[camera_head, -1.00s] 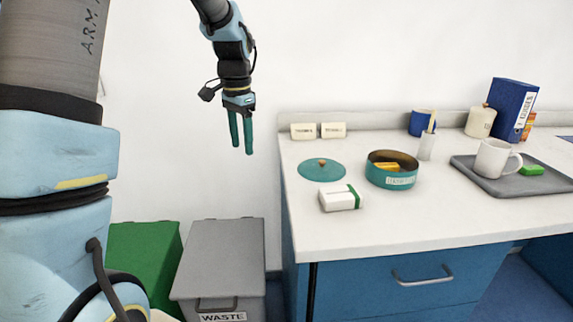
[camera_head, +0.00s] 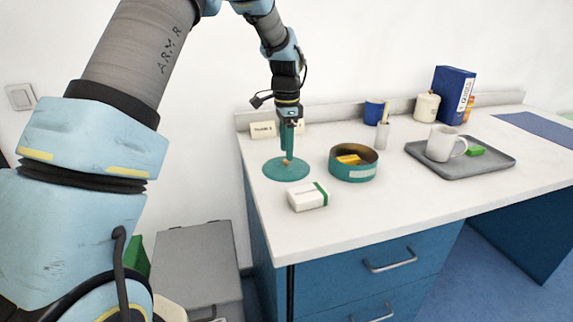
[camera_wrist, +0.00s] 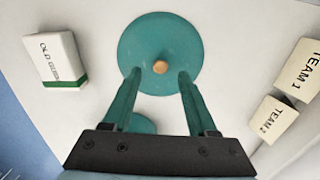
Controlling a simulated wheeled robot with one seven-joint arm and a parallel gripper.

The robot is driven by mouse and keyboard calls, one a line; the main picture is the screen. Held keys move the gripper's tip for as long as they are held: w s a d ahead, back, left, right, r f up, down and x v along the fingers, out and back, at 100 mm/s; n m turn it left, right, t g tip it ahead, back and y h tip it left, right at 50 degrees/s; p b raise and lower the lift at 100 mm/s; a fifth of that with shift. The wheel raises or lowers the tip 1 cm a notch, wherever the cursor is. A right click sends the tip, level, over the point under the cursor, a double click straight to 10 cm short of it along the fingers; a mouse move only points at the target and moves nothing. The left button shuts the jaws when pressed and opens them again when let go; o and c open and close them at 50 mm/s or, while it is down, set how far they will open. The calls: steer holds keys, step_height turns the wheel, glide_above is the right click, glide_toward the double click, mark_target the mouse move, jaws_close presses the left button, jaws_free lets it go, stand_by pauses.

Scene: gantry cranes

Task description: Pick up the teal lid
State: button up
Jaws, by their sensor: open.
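The teal lid (camera_head: 285,172) is a round disc lying flat on the white counter, with a small orange-brown knob at its middle. It also shows in the wrist view (camera_wrist: 160,40), with the knob near the line between my fingertips. My gripper (camera_head: 288,155) points down over the lid, in line with the knob. In the wrist view my gripper (camera_wrist: 158,74) is open and empty, its two teal fingers apart on either side of the knob. I cannot tell the exact height of the fingertips above the lid.
A white box (camera_head: 308,196) with a green end lies in front of the lid. An open teal tin (camera_head: 354,174) with yellow contents stands to its right. Small name cards (camera_head: 262,130) stand behind. A grey tray (camera_head: 490,167) with a white mug (camera_head: 441,144) is farther right.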

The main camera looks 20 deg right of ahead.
mark_target(286, 164)
steer(key=shift+f+p, duration=0.3)
steer(key=shift+f, duration=1.25)
jaws_close()
